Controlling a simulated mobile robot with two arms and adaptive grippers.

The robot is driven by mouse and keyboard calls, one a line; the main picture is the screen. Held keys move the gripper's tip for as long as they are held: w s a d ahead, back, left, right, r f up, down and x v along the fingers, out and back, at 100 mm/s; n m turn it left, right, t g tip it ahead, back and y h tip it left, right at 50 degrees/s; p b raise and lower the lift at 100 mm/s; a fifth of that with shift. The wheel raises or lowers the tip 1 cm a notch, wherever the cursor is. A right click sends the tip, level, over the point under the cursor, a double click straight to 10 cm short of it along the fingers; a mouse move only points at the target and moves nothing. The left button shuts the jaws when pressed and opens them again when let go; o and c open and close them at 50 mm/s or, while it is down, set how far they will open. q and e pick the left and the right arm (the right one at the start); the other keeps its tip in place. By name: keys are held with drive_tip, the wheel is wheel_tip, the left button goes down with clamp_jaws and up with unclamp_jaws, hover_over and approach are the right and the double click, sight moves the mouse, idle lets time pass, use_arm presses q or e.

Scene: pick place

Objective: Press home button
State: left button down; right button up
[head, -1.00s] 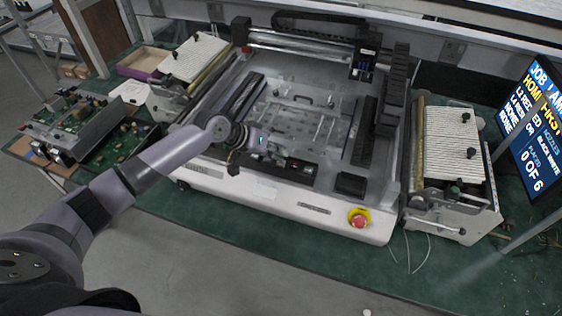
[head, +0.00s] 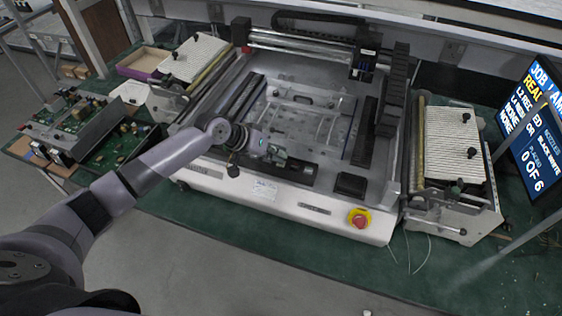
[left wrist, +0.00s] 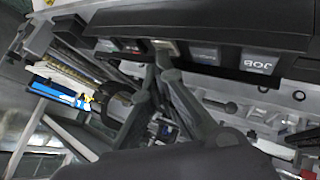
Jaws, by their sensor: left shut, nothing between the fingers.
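The black button panel (head: 302,172) sits on the front edge of the white pick-and-place machine (head: 330,212). In the left wrist view the panel's key row (left wrist: 203,55) shows pale keys, and one at the right is marked JOB (left wrist: 257,61). My left gripper (head: 281,156) is shut and empty at the left part of the panel. In the left wrist view its fingertips (left wrist: 163,48) are together at a key left of the middle and partly hide it. I cannot read that key's label or tell whether it is pressed down. My right gripper is not in view.
A red emergency stop (head: 359,219) on a yellow base is at the machine's front right. A monitor (head: 543,125) at the right now reads READ, cut off. Feeder banks (head: 455,150) flank the machine. Circuit boards (head: 75,120) lie at the left.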

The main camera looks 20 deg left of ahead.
use_arm(q)
drive_tip(key=shift+r+p, duration=0.75)
drive_tip(key=shift+r, duration=0.05)
wheel_tip(320, 180, up, 5)
drive_tip(key=p, duration=0.4)
drive_tip(key=shift+p, duration=0.35)
drive_tip(key=shift+s+f, duration=0.1)
